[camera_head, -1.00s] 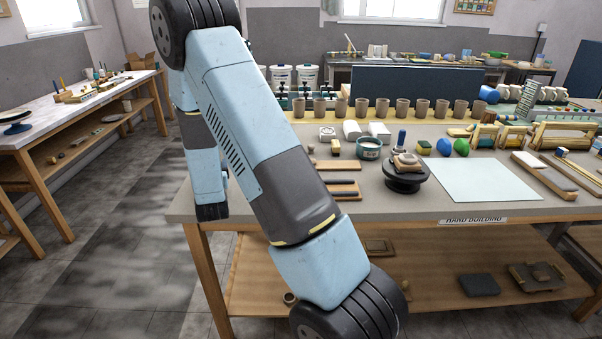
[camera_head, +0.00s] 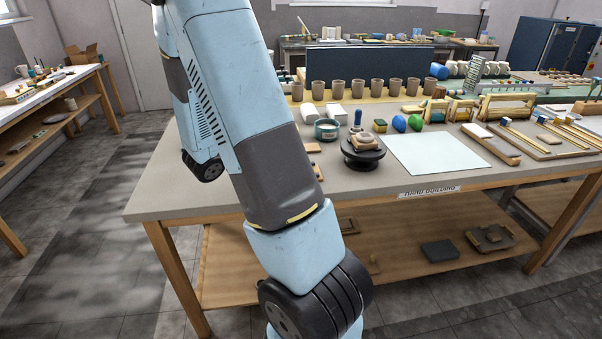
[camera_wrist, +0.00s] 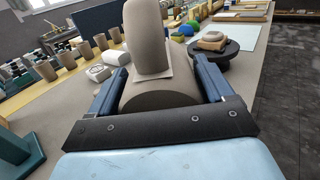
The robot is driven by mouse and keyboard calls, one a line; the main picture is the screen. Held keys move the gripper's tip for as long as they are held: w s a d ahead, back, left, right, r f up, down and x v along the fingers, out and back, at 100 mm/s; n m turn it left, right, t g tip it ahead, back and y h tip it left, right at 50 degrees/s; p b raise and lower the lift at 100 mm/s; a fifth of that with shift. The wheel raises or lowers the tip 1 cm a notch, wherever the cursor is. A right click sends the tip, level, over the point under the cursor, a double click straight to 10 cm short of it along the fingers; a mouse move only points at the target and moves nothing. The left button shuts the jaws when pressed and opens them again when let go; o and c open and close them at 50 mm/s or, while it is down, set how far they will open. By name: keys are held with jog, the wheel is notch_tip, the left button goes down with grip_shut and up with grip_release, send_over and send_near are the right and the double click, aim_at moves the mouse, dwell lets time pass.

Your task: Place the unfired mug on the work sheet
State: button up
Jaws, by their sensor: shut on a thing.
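The work sheet (camera_head: 437,153) is a pale, blank square lying flat near the front of the hand-building table. It also shows at the upper right of the wrist view (camera_wrist: 245,37). In the wrist view my gripper (camera_wrist: 163,78) is shut on a grey-brown clay mug (camera_wrist: 160,96), with a blue finger on either side. A rounded upright piece of the same colour, seemingly its handle, faces the camera. The mug is away from the sheet, which lies beyond it to the right. My gripper and the mug do not show in the head view.
A dark turntable (camera_head: 362,157) bearing a clay piece stands just left of the sheet. A row of similar brown mugs (camera_head: 351,88) stands behind. Green and blue balls (camera_head: 400,123), a sponge and a teal bowl (camera_head: 326,129) lie near; wooden tools lie right of the sheet.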

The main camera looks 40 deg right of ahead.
jog(key=s+d+r+m+g+y, duration=0.1)
jog(key=s+m+g+y, duration=0.2)
jog(key=s+m+g, duration=0.4)
jog(key=s+g, duration=0.4)
jog(key=s, duration=0.4)
jog(key=shift+s+d+r, duration=0.15)
jog(key=shift+s+r, duration=0.1)
jog(key=shift+r, duration=0.1)
